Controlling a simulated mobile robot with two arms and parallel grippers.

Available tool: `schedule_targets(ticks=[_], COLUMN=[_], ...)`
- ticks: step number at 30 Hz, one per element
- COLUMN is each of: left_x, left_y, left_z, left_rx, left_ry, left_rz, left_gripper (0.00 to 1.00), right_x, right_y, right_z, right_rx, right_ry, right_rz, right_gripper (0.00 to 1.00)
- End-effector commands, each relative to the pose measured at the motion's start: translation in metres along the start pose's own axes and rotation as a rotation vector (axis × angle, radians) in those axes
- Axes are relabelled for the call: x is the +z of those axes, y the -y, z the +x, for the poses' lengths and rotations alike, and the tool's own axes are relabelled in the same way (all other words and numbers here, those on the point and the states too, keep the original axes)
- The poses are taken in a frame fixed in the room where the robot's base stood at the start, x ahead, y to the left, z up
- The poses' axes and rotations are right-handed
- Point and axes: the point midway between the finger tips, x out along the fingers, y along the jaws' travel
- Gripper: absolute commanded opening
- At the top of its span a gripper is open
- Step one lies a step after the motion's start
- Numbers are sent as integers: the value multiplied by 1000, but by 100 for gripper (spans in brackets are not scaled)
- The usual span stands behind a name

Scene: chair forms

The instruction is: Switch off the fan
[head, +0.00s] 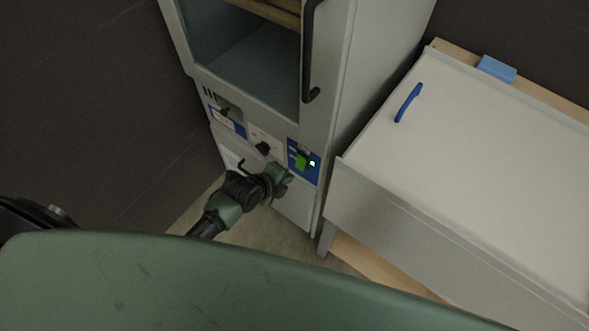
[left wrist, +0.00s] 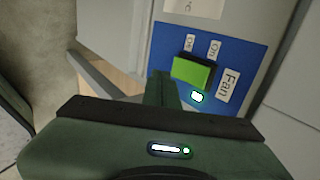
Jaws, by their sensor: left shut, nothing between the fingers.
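The fan switch (left wrist: 190,71) is a green rocker on a blue panel (left wrist: 238,72) labelled "Fan", with "On" and "Off" tags above it. A small light (left wrist: 197,97) below the switch glows. In the head view the green switch (head: 301,161) and its lit lamp (head: 312,163) sit low on the right of the grey cabinet's front. My left gripper (head: 283,178) is shut and empty, just below and left of the switch. In the left wrist view its fingers (left wrist: 165,88) are close under the switch; I cannot tell whether they touch it. My right gripper is not in view.
The tall grey cabinet (head: 375,50) has a black handle (head: 309,50) and an open-looking upper compartment. Black knobs (head: 263,149) are left of the switch.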

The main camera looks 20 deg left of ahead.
Motion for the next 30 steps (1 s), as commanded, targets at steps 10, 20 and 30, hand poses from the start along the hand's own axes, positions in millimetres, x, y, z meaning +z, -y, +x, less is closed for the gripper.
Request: schedule_targets(ticks=[10, 20, 30], left_x=[0, 0, 1], left_y=[25, 25, 27], left_z=[27, 28, 32], left_rx=[-1, -2, -61], left_ry=[1, 1, 4], left_rz=[0, 0, 0], left_gripper=[0, 0, 0], right_x=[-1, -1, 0], right_y=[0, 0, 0], right_z=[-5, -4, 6], right_rx=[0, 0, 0], right_ry=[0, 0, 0], right_rz=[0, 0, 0], right_gripper=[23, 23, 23])
